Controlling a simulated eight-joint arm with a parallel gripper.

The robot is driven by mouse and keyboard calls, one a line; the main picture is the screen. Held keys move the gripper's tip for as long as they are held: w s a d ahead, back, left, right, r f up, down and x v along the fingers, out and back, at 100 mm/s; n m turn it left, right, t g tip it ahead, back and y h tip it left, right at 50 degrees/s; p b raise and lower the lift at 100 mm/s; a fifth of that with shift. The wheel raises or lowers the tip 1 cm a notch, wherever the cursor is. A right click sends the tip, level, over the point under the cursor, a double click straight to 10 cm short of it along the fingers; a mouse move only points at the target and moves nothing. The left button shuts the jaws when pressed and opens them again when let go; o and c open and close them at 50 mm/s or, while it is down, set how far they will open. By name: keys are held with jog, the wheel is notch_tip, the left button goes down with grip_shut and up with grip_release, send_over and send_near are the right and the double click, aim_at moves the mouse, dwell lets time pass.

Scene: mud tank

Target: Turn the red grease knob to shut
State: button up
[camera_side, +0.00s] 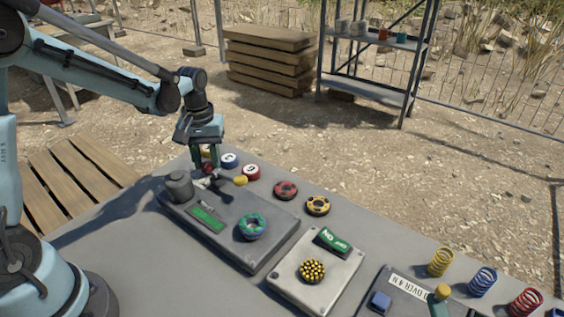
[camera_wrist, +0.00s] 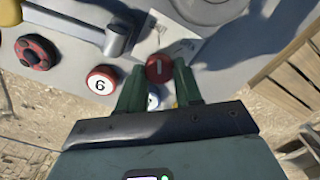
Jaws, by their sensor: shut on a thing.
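In the side view a small red part of the knob (camera_side: 208,168) shows just below the green fingers of my gripper (camera_side: 207,161), at the far end of a grey control box (camera_side: 270,247). My fingers hide the knob's sides. A white label (camera_wrist: 181,48) lies beside it; its writing is too small to read.
A yellow-handled lever (camera_side: 240,181) and a grey cylinder (camera_side: 179,185) stand close to my gripper. Round pieces with numbers, one red and white (camera_side: 251,172), lie just behind. The table's near left part is clear.

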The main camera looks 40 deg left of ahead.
aim_at(207, 166)
dwell(0.4)
jog(key=o, duration=0.8)
jog(key=shift+c, duration=0.2)
jog(key=shift+r, duration=0.15)
notch_tip(207, 166, up, 12)
jog(key=shift+s, duration=0.1)
jog(key=s+d+f+m+t, duration=0.3)
jog(key=s+d+m+t, duration=0.4)
jog(key=s, duration=0.3)
jog(key=shift+d+m, duration=0.4)
jog(key=shift+d, duration=0.15)
